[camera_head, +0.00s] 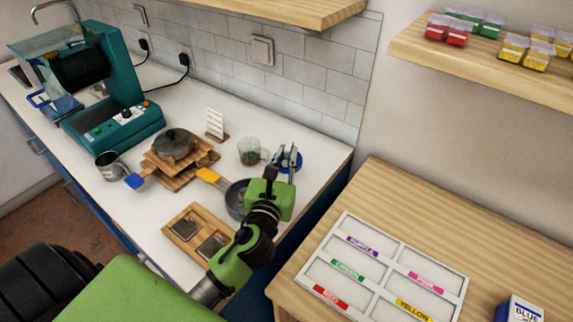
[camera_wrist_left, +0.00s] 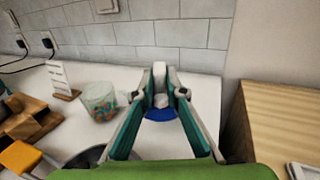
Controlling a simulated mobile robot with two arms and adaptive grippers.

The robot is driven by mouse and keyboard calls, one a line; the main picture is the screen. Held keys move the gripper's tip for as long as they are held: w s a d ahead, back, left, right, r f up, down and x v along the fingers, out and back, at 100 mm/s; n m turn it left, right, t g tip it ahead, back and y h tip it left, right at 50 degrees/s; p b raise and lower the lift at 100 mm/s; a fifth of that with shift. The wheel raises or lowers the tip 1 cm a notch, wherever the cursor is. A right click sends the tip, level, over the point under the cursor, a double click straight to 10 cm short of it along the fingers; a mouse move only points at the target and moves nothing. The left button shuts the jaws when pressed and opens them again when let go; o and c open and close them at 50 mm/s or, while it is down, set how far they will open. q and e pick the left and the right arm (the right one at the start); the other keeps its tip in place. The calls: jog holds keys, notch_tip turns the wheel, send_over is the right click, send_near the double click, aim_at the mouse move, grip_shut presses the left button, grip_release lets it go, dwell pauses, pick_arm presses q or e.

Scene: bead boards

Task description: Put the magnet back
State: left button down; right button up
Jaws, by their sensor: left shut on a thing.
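My left gripper (camera_head: 288,158) is over the far right end of the white counter. In the left wrist view, its fingertips (camera_wrist_left: 160,92) are shut on a small pale grey-white piece (camera_wrist_left: 160,76), which I take to be the magnet; the fingers hide part of it. A blue round thing (camera_wrist_left: 160,114) shows just below and behind the fingertips, and also in the head view (camera_head: 296,160). I cannot tell whether the held piece touches it. My right gripper is not in view.
A clear cup of coloured beads (camera_head: 249,151) stands just left of the gripper. A dark pan (camera_head: 234,194) lies close under my left arm. The tiled wall is close behind.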

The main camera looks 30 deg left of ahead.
pick_arm(q)
jog(key=shift+f, duration=1.15)
